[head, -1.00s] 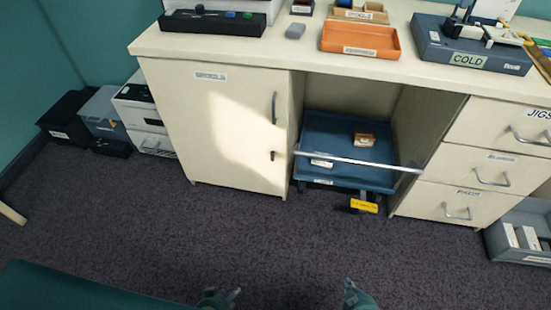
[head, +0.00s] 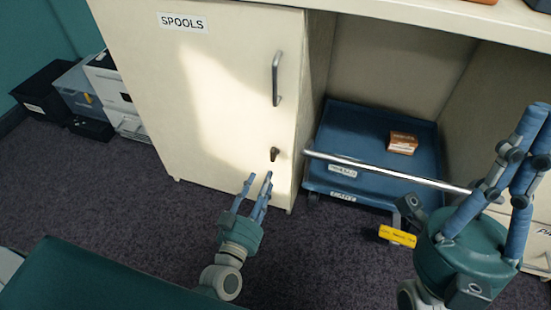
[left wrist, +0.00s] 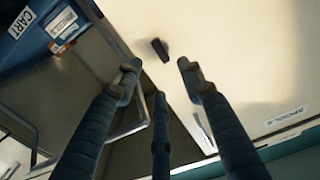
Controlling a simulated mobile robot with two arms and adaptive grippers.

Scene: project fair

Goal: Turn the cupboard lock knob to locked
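The cupboard door (head: 200,90) labelled SPOOLS is shut in the head view. Its small dark lock knob (head: 275,154) sits low near the door's right edge, below the metal handle (head: 277,78). I cannot read its locked mark. My left gripper (head: 256,184) is open and empty, just below and in front of the knob. In the left wrist view the knob (left wrist: 160,49) lies ahead, between and beyond the spread fingers (left wrist: 158,80), not touched. My right gripper (head: 516,148) is open and empty at the right, in front of the cart.
A blue cart (head: 345,120) with a metal push bar (head: 390,173) and a small brown box (head: 402,143) stands in the bay right of the cupboard. Machines (head: 115,85) stand on the floor at left.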

